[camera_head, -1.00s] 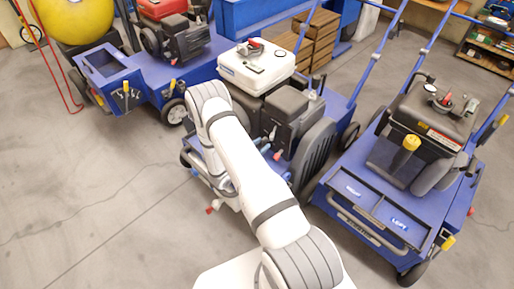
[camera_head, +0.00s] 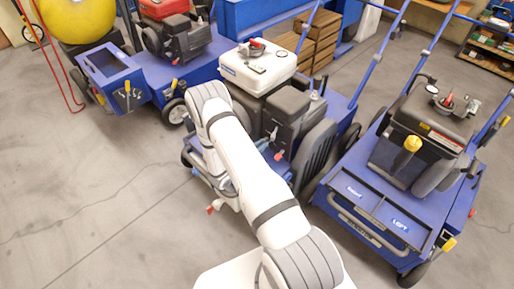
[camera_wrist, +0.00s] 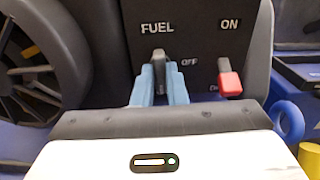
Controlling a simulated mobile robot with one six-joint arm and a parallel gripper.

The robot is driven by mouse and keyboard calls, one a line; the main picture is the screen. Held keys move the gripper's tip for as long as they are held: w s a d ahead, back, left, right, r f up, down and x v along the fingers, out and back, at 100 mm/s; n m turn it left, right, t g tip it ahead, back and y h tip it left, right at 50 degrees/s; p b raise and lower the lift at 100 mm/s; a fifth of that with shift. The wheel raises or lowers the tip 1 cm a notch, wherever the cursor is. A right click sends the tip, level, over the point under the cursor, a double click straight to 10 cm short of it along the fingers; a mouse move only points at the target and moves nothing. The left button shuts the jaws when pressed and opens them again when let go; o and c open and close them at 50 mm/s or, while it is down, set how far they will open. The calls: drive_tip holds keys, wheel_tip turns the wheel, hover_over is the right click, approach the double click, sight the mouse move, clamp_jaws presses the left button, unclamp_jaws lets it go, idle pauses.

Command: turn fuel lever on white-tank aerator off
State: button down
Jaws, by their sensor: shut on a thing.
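The white-tank aerator, with its white tank (camera_head: 257,67), stands in the middle of the head view, partly hidden by my arm. In the wrist view its dark panel (camera_wrist: 195,38) carries the labels FUEL and OFF. The grey fuel lever (camera_wrist: 159,60) stands below the FUEL label, left of the OFF mark. My gripper (camera_wrist: 161,84) has its light-blue fingers on both sides of the lever and is shut on it. The lever's lower part is hidden between the fingers. In the head view my arm covers most of the gripper.
A red switch (camera_wrist: 229,80) sits just right of the lever, under an ON label. A fan-like round cover (camera_wrist: 40,65) is at the left. A black-tank aerator (camera_head: 430,125) stands at the right and a red-tank one (camera_head: 163,8) behind left. The floor (camera_head: 90,180) at left is clear.

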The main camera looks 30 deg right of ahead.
drive_tip(key=n, duration=0.2)
drive_tip(key=shift+s+d+n, duration=0.2)
drive_tip(key=shift+d+n, duration=0.1)
drive_tip(key=shift+d, duration=0.05)
drive_tip(key=n, duration=0.5)
drive_tip(key=shift+f+n+p, duration=0.1)
drive_tip(key=shift+n+p, duration=0.2)
drive_tip(key=n, duration=0.4)
drive_tip(key=shift+n, duration=0.3)
drive_tip(key=n, duration=0.4)
drive_tip(key=shift+w+f+n+p, duration=0.1)
drive_tip(key=shift+n+p, duration=0.2)
drive_tip(key=shift+p, duration=0.05)
drive_tip(key=shift+a, duration=0.1)
drive_tip(key=c, duration=1.5)
unclamp_jaws()
drive_tip(key=shift+w, duration=0.1)
drive_tip(key=shift+o, duration=0.2)
drive_tip(key=shift+a, duration=0.1)
